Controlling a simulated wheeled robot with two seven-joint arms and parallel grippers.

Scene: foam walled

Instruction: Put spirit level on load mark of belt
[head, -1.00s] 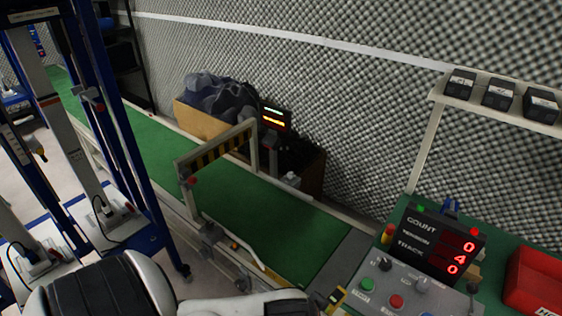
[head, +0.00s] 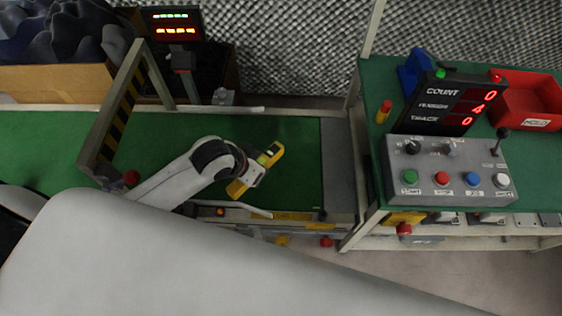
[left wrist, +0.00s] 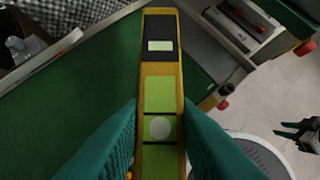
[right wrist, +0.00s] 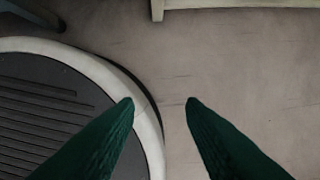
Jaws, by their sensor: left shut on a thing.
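The spirit level (head: 270,154) is a yellow bar with black and light-green parts, seen over the right end of the green belt (head: 300,135). My left gripper (head: 251,172) is shut on it. In the left wrist view the spirit level (left wrist: 160,90) lies between my left gripper's teal fingers (left wrist: 160,125), its far end beyond the tips. I cannot tell its height above the belt. I cannot make out a load mark on the belt.
A striped gate (head: 118,115) spans the belt at left. A grey end plate (head: 338,165) closes the belt at right. Beyond it stand a control box (head: 450,170), a counter display (head: 440,105) and a red bin (head: 525,100). A rail edges the belt's near side.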

